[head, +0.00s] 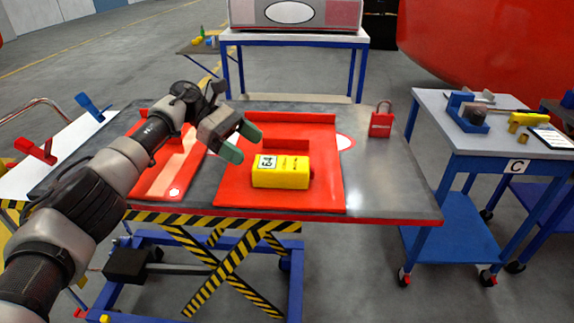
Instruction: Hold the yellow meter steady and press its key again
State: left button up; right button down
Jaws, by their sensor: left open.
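The yellow meter (281,171) lies on a red mat (326,192) on the grey lift table. It is a box shape with a white label marked 64 on its left part and dark print beside it. I cannot make out its key. My left gripper (242,143) is open, with green fingertips, above and to the left of the meter. It is apart from the meter and holds nothing. My right gripper is not in view.
A red padlock (381,121) stands at the table's back right. A second red piece (168,165) lies under my left arm. A blue cart (475,140) marked C bears tools on the right. The table's right part (392,185) is clear.

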aim_at(265, 159)
pick_arm(q)
jog(key=p+x, duration=0.1)
jog(key=x, duration=0.1)
jog(key=p+x, duration=0.1)
jog(key=x, duration=0.2)
jog(key=shift+s+r+p, duration=0.2)
jog(key=shift+s+p, duration=0.1)
jog(key=shift+p, duration=0.1)
jog(key=shift+f+b+x, duration=0.2)
jog(key=shift+b+x, duration=0.95)
jog(key=shift+x, duration=0.1)
jog(key=shift+d+f+b, duration=0.2)
jog(key=shift+d+b, duration=0.1)
jog(key=shift+d, duration=0.25)
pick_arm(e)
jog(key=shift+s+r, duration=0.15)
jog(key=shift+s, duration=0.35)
pick_arm(q)
jog(key=shift+c, duration=0.4)
jog(key=shift+c, duration=1.4)
jog(key=shift+s+f+b, duration=0.1)
jog(key=shift+f+b, duration=0.1)
jog(key=shift+b, duration=0.1)
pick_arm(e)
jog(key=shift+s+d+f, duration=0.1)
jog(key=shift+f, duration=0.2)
